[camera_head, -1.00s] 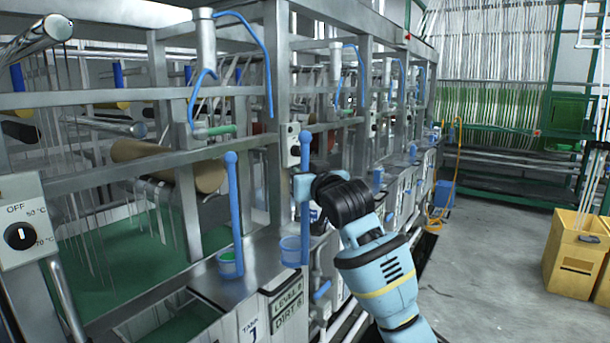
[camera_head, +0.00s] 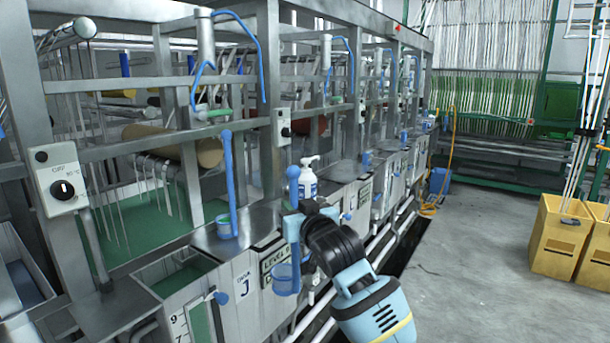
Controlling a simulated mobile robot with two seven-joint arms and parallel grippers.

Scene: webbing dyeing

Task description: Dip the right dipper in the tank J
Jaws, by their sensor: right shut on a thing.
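My right gripper (camera_head: 294,226) is shut on the handle of the right dipper (camera_head: 293,188), a blue ladle with a round knob on top. The dipper hangs upright, its translucent blue cup (camera_head: 283,279) in front of the tank's face, partly covering the level sign. Tank J (camera_head: 243,287) carries a white label with "J". Its open rectangular top (camera_head: 165,283), with green inside, lies left of and apart from the cup. A second blue dipper (camera_head: 228,180) stands upright on the metal ledge behind. My left gripper is not in view.
A white pump bottle (camera_head: 307,180) stands on the ledge just behind my right gripper. A control box with a dial (camera_head: 62,188) is at the left. Frame posts and rails rise behind the tank. Yellow bins (camera_head: 560,240) stand on the right; the grey floor (camera_head: 470,275) between is clear.

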